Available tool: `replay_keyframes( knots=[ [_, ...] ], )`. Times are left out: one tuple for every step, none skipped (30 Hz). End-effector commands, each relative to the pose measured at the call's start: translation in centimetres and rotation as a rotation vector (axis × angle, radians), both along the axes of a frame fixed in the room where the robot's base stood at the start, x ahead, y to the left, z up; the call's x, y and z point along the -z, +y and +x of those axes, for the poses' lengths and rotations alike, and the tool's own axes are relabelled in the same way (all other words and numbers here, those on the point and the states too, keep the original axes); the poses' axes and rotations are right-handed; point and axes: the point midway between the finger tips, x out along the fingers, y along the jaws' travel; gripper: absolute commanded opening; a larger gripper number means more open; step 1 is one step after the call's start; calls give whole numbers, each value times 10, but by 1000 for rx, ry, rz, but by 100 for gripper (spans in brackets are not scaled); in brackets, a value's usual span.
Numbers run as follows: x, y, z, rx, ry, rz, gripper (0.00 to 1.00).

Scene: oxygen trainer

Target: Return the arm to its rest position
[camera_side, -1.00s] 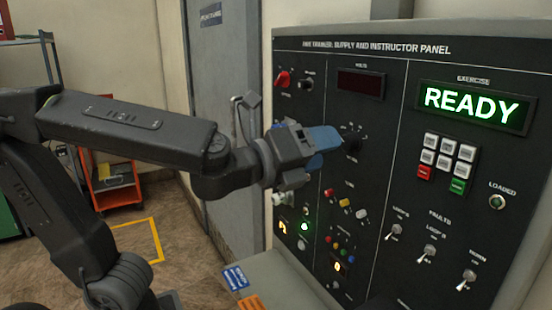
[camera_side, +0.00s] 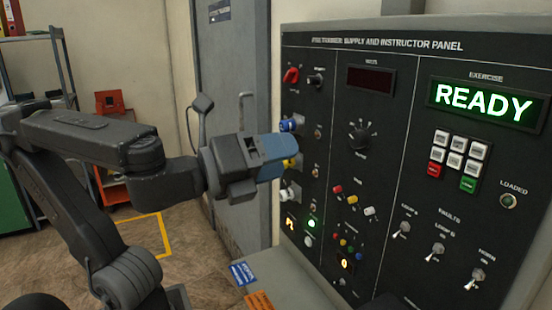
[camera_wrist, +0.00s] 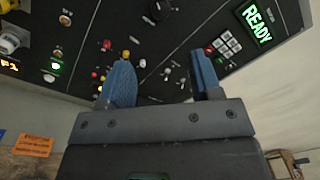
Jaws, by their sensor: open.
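My gripper (camera_side: 282,158) has blue fingers and hangs in front of the left part of the black supply and instructor panel (camera_side: 412,190) in the side view. It holds nothing. In the wrist view my gripper (camera_wrist: 165,80) shows its two blue fingers spread apart, with the panel face (camera_wrist: 180,30) beyond them. The side view shows a gap between the wrist and the panel, though how far the fingertips are from the panel face is hard to tell. The exercise display (camera_side: 484,102) reads READY in green.
Knobs, a large black dial (camera_side: 361,135), toggle switches (camera_side: 438,250) and a keypad (camera_side: 457,158) stick out from the panel. A grey ledge (camera_side: 275,272) lies below. An orange cart (camera_side: 112,185) and a shelf (camera_side: 40,75) stand behind; the floor (camera_side: 185,265) there is open.

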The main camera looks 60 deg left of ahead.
Motion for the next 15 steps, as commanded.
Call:
replay_keyframes(
  knots=[
    [0, 0, 0, 0, 0, 0, 58],
    [0, 0, 0, 0, 0, 0, 58],
    [0, 0, 0, 0, 0, 0, 58],
    [0, 0, 0, 0, 0, 0, 58],
    [0, 0, 0, -2, 2, -3, 58],
    [2, 2, 1, -9, 10, -12, 58],
    [4, 3, 1, -19, 23, -26, 58],
    [8, 6, 1, -33, 39, -45, 58],
    [14, 10, 2, -60, 71, -82, 58],
    [20, 15, 2, -86, 100, -121, 58],
    [27, 20, 1, -118, 136, -168, 58],
    [38, 27, 1, -168, 188, -243, 58],
    [47, 32, -1, -211, 228, -308, 58],
    [55, 37, -3, -258, 269, -379, 58],
    [67, 43, -6, -324, 322, -478, 58]
  ],
)
